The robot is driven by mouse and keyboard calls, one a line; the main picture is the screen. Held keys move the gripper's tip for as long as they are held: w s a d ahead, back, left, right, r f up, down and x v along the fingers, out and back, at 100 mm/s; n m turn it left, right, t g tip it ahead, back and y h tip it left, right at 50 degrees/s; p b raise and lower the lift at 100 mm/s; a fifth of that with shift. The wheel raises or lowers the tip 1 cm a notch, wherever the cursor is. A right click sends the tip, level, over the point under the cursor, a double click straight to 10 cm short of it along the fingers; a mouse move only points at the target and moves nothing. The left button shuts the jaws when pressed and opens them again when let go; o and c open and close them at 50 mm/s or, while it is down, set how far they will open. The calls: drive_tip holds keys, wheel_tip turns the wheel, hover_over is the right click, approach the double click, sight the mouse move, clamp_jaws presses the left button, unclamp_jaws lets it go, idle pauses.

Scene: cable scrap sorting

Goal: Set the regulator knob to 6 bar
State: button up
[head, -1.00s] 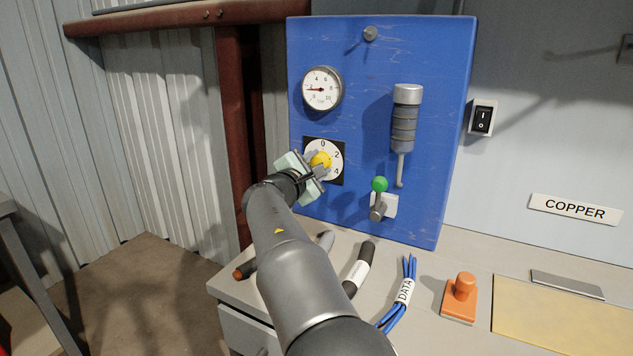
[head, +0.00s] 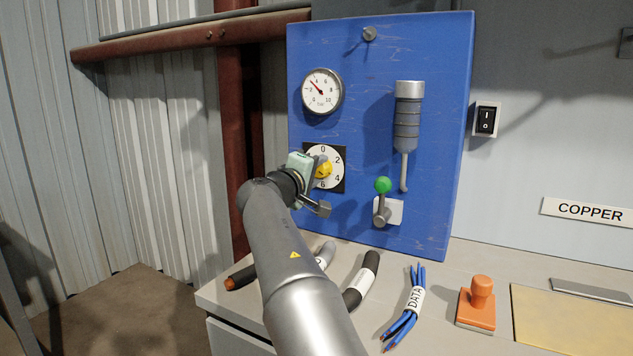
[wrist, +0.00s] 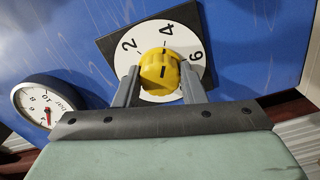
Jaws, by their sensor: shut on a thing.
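The yellow regulator knob (head: 323,169) sits on a white dial (head: 338,173) on a black square plate; the numbers 0, 2, 4 and 6 show. My gripper (wrist: 160,84) is shut on the knob, one grey finger on each side of it in the wrist view. There the knob (wrist: 160,70) has a dark mark that appears to line up roughly with the 4. The pressure gauge (head: 321,91) above the dial has its red needle pointing up-left, roughly between 2 and 4. My gripper and arm partly hide the dial's left side in the head view.
A green-tipped lever (head: 382,186) and a grey cylinder (head: 407,115) are right of the dial on the blue panel (head: 435,60). Cable pieces, a blue DATA bundle (head: 413,300) and an orange stamp-like block (head: 479,302) lie on the bench below.

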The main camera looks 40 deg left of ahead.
drive_tip(key=m+b, duration=0.3)
drive_tip(key=m, duration=0.8)
drive_tip(key=shift+m+b, duration=0.3)
drive_tip(key=shift+b, duration=0.1)
idle(0.3)
drive_tip(key=o, duration=1)
drive_tip(key=s+d+b, duration=0.2)
drive_tip(key=s+b, duration=0.4)
drive_tip(key=s, duration=1.1)
drive_tip(key=shift+d, duration=0.4)
